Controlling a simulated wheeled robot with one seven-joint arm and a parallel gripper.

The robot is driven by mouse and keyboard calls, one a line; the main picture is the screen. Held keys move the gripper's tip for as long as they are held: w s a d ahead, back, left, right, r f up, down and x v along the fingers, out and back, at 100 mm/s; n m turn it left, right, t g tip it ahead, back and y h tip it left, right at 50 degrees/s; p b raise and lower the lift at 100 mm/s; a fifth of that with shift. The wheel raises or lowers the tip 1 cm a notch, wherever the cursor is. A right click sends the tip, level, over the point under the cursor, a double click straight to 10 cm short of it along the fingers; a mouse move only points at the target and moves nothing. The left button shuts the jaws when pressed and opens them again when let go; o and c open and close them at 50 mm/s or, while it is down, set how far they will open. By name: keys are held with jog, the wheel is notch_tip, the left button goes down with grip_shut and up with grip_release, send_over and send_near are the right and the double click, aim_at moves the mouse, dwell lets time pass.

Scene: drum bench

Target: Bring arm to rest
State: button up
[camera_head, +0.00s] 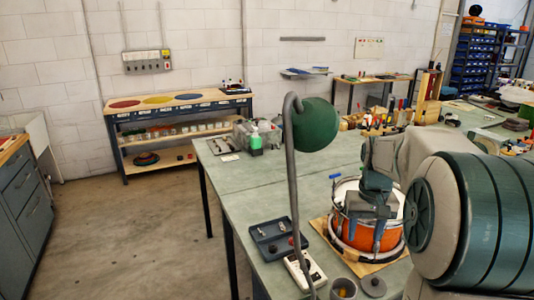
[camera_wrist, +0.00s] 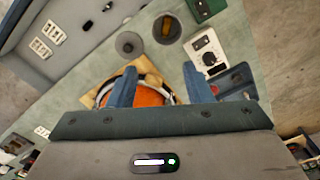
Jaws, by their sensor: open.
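My gripper (camera_head: 365,236) hangs over the orange drum (camera_head: 390,240) on the green bench, with its two blue fingers pointing down. In the wrist view my gripper (camera_wrist: 160,88) has its fingers wide apart, with nothing held between them. The orange drum (camera_wrist: 150,98) shows beyond and between the fingers, partly hidden by the gripper body. The drum sits on a wooden board (camera_head: 372,268). From these views I cannot tell whether the fingertips touch the drum. My arm fills the right of the head view and hides part of the bench.
A green lamp (camera_head: 316,125) on a grey pole stands left of the drum. A dark tray (camera_head: 277,240), a white box with a knob (camera_head: 304,268) and small round pots (camera_head: 373,287) lie near the front edge. The bench's left part (camera_head: 245,185) is clear.

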jog(key=s+a+n+t, duration=0.1)
jog(key=s+a, duration=0.5)
jog(key=s, duration=0.3)
jog(key=s+a+f+t, duration=0.1)
jog(key=s+a+t, duration=0.1)
jog(key=s+a, duration=0.4)
jog(key=s, duration=0.3)
jog(key=shift+s+a+f+n, duration=0.2)
jog(key=shift+a+n, duration=0.1)
jog(key=shift+n, duration=0.1)
